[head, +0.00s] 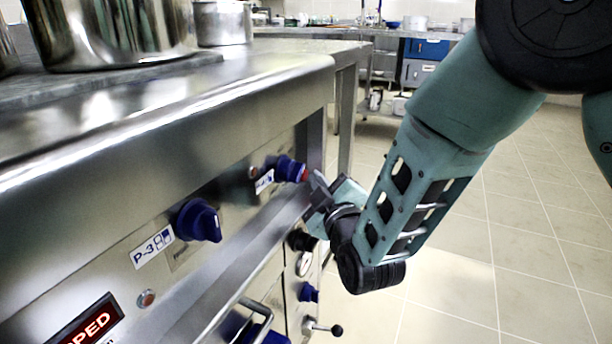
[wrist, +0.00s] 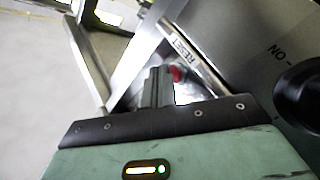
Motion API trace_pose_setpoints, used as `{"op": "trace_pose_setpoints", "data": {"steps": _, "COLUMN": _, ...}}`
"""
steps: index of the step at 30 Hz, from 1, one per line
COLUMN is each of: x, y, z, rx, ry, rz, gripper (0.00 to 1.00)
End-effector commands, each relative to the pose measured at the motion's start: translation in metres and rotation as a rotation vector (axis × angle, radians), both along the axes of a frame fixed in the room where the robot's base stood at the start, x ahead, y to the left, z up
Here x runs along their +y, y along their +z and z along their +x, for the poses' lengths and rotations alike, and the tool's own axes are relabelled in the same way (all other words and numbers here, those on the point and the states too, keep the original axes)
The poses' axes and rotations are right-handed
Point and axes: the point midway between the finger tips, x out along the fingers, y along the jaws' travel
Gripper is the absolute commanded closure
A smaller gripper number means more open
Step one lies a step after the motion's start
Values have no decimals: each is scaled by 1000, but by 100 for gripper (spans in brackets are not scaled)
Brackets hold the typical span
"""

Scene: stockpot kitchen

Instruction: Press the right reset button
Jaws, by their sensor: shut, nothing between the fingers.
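My gripper (head: 316,186) is at the right end of the steel control panel (head: 225,185), with its fingers shut and empty. In the wrist view, the shut fingers (wrist: 158,86) point toward the panel. A small red button (wrist: 176,74) shows just beside the fingertips, near a RESET label (wrist: 183,52). In the head view, a red spot (head: 304,174) shows close to the fingertips, right of a blue knob (head: 287,168). The fingers appear very near the red button; I cannot tell whether they touch it.
A blue knob (head: 199,221) with a P-3 label (head: 152,247), a small red round part (head: 146,299) and a red-lit display (head: 88,325) are on the panel's left. Large pots (head: 110,30) stand on top. The floor (head: 450,270) is clear.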

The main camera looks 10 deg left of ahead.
Motion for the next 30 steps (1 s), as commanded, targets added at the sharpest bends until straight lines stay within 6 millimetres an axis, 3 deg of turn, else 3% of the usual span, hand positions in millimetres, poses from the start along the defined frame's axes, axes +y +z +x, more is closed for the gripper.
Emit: {"op": "trace_pose_setpoints", "data": {"steps": 30, "x": 12, "y": 0, "z": 4, "rx": -1, "ry": 4, "rz": 2, "gripper": 100}}
